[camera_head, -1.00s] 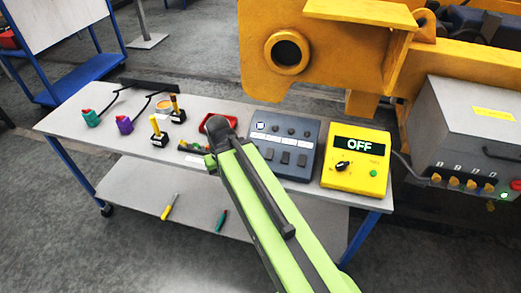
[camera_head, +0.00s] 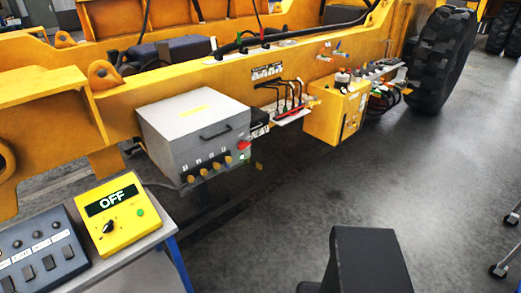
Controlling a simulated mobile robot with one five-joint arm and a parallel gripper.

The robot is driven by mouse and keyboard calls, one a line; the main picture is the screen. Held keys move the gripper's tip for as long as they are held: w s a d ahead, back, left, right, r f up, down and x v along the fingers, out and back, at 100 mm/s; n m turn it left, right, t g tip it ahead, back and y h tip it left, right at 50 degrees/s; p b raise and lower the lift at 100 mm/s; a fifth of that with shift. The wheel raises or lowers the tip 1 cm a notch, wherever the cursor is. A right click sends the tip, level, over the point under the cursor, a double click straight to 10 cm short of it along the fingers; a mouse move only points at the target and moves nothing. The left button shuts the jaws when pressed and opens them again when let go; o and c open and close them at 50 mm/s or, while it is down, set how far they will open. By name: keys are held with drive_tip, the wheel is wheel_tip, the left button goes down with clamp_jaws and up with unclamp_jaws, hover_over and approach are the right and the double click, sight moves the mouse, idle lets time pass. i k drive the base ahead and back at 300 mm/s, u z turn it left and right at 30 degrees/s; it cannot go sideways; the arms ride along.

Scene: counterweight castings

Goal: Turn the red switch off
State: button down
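A small red knob (camera_head: 244,144) sits on the right end of the front of a grey metal box (camera_head: 195,125), which is fixed to the side of the yellow machine. A small green light (camera_head: 242,156) glows just below it. It is the clearest red control in view; its exact position is too small to read. My gripper is not in view. A dark block at the bottom right looks like part of my own arm, well apart from the grey box.
A yellow control box (camera_head: 118,213) reading OFF and a dark button panel (camera_head: 40,250) stand on the table at lower left. A yellow cabinet (camera_head: 335,112) with cables hangs right of the grey box. A large tyre (camera_head: 442,60) stands behind. The floor at right is mostly clear.

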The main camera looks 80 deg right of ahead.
sight(243, 145)
drive_tip(key=u, duration=1.4)
drive_tip(key=k, duration=0.1)
drive_tip(key=z, duration=3.15)
drive_tip(key=k, duration=0.15)
drive_tip(key=z, duration=2.35)
drive_tip(key=k, duration=0.7)
drive_tip(key=u, duration=1.45)
drive_tip(key=i, duration=0.5)
drive_tip(key=u, duration=0.35)
